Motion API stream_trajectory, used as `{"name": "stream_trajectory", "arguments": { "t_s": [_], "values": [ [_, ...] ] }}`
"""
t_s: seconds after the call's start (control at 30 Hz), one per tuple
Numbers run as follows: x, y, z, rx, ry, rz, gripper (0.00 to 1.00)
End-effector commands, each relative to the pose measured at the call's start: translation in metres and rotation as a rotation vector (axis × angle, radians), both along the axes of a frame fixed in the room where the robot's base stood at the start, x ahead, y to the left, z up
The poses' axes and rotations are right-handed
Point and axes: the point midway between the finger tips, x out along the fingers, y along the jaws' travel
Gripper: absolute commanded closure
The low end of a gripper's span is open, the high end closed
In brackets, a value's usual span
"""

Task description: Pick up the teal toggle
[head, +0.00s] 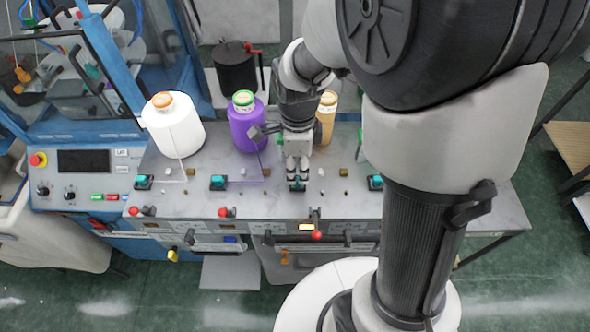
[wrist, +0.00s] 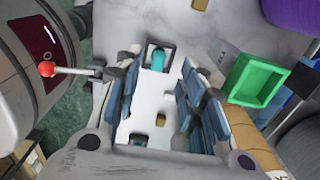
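Several teal toggles stand in a row along the grey machine deck. One teal toggle (wrist: 158,59), in a dark square mount, shows in the wrist view just beyond and between my fingertips. In the head view my gripper (head: 298,183) points down over the third toggle from the left and mostly hides it. My gripper (wrist: 157,78) is open in the wrist view, its fingers apart on either side of the toggle's line. I see nothing held between them. Whether the fingertips reach down beside the toggle is unclear.
Other toggles sit at left (head: 144,181), centre left (head: 218,182) and right (head: 375,182). White (head: 174,128), purple (head: 246,125) and tan (head: 326,120) yarn cones stand behind. A red-knobbed lever (wrist: 47,69) and a green open frame (wrist: 258,80) flank my fingers.

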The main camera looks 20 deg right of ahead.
Motion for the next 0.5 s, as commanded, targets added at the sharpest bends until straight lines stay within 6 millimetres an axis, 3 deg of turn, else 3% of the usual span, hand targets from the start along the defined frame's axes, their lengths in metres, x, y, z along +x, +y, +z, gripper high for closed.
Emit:
{"name": "stream_trajectory", "arguments": {
  "t_s": [0.2, 0.5],
  "values": [
    [-0.003, 0.0, -0.032, 0.0, 0.002, 0.0, 0.63],
    [-0.003, 0.0, -0.037, -0.001, -0.002, 0.0, 0.63]
  ]
}}
